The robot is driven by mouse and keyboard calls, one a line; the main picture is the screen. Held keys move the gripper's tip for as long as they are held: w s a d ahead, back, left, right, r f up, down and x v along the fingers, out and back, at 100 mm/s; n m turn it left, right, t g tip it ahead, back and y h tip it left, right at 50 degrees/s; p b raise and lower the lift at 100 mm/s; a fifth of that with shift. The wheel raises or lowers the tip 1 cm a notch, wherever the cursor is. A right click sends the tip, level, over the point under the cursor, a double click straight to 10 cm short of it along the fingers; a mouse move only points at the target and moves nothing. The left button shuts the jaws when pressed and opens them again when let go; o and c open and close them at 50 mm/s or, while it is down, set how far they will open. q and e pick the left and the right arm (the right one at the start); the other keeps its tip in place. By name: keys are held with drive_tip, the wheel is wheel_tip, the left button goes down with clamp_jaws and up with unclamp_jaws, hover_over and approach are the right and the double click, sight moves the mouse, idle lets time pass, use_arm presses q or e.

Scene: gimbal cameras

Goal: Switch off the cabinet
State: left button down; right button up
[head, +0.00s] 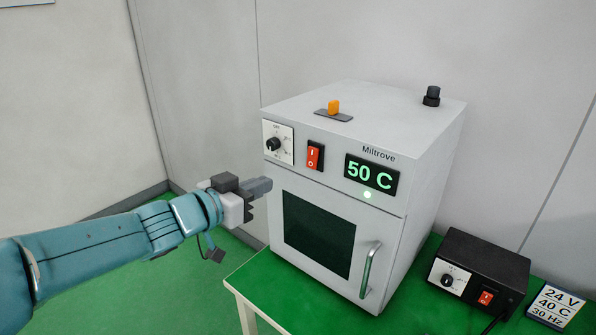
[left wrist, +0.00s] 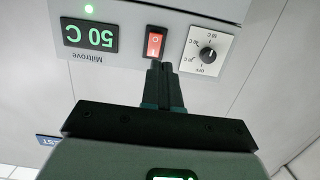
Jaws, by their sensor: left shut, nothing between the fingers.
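The cabinet (head: 385,240) is a light grey box marked Miltrove with a dark window in its door. Its lit green display (head: 371,174) reads 50 C, and a small green light glows below it. A red rocker switch (head: 313,156) marked I and O sits between the display and a black dial (head: 274,144). My left gripper (head: 262,187) is shut and empty, in front of the cabinet's left side, below the dial and switch. In the left wrist view the picture is upside down; the fingertips (left wrist: 160,68) point at the switch (left wrist: 155,45). Whether they touch it I cannot tell.
An orange toggle (head: 333,106) on a grey plate and a black knob (head: 431,96) are on the cabinet top. A black box (head: 481,272) with its own dial and red switch stands at right, beside a sign (head: 555,305) reading 24 V, 40 C, 30 Hz. The bench is green.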

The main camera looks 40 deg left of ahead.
sight(312, 158)
use_arm(q)
drive_tip(key=w+f, duration=0.2)
drive_tip(key=w, duration=0.9)
drive_tip(key=shift+w+d+b, duration=0.35)
drive_tip(key=shift+w+d, duration=0.05)
drive_tip(key=shift+d, duration=0.05)
drive_tip(key=b, duration=0.1)
drive_tip(key=t+b, duration=0.1)
drive_tip(key=b, duration=0.1)
drive_tip(key=shift+w+f, duration=0.15)
drive_tip(key=shift+w, duration=0.15)
